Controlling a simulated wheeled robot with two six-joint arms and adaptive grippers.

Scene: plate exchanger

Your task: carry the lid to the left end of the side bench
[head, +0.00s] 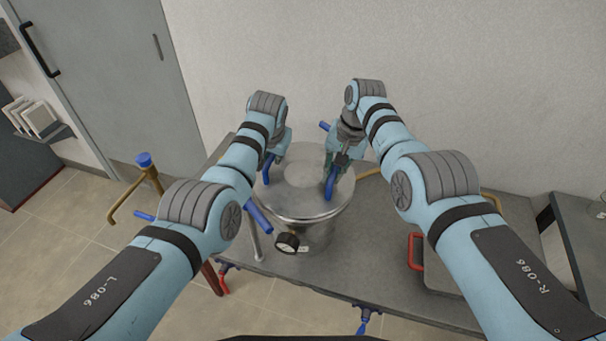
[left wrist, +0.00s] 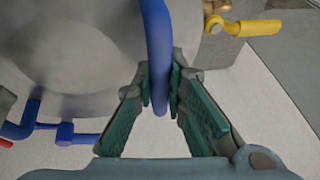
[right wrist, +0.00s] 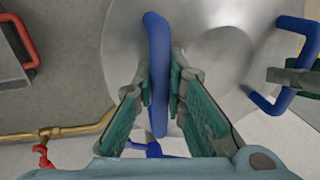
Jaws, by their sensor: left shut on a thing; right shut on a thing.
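The round metal lid (head: 290,185) with two blue handles lies over a metal vessel (head: 318,236) in the head view. I cannot tell whether it rests on the rim or is slightly raised. My left gripper (head: 273,158) is shut on the left blue handle, seen between its fingers in the left wrist view (left wrist: 157,50). My right gripper (head: 335,170) is shut on the right blue handle, also seen in the right wrist view (right wrist: 156,70). The lid looks about level. My grippers hide parts of its far edge.
The vessel stands on a grey table (head: 390,265) with a gauge (head: 287,243) in front. Another grey bench (head: 580,220) is at the right edge.

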